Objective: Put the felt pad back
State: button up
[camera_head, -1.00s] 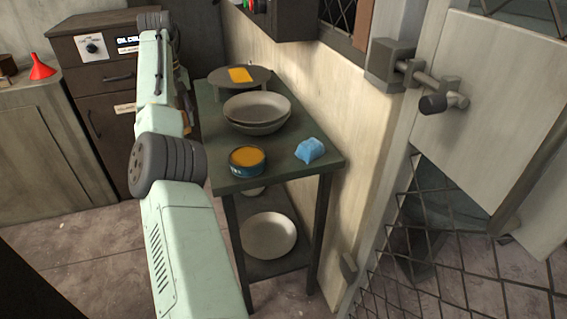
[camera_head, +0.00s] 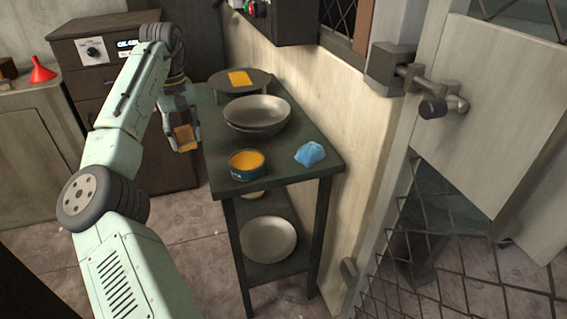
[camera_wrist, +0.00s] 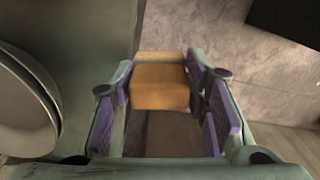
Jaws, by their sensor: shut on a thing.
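My gripper (camera_head: 182,122) hangs just left of the dark green table, over the floor in front of the drawer cabinet. It is shut on a tan-orange block-like pad (camera_head: 186,139), which looks like the felt pad. In the wrist view the pad (camera_wrist: 161,86) sits between the purple-lined fingers of my gripper (camera_wrist: 163,95), with floor below it. A flat yellow-orange square (camera_head: 240,78) lies on the round raised stand (camera_head: 260,75) at the table's far end; I cannot tell its material.
A pale bowl (camera_head: 268,240) is on the lower shelf. The wall closes the table's right side.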

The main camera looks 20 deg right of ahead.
jog(key=s+d+m, duration=0.4)
jog(key=s+m, duration=0.1)
jog(key=s, duration=0.7)
jog(key=s+d+r+m, duration=0.1)
jog(key=s+d+m, duration=0.4)
jog(key=s, duration=0.7)
jog(key=s+d+m, duration=0.4)
jog(key=s+m, duration=0.1)
jog(key=s, duration=0.7)
jog(key=shift+s+d+r+m, duration=0.25)
jog(key=shift+d+r+m, duration=0.1)
jog(key=shift+r+m, duration=0.05)
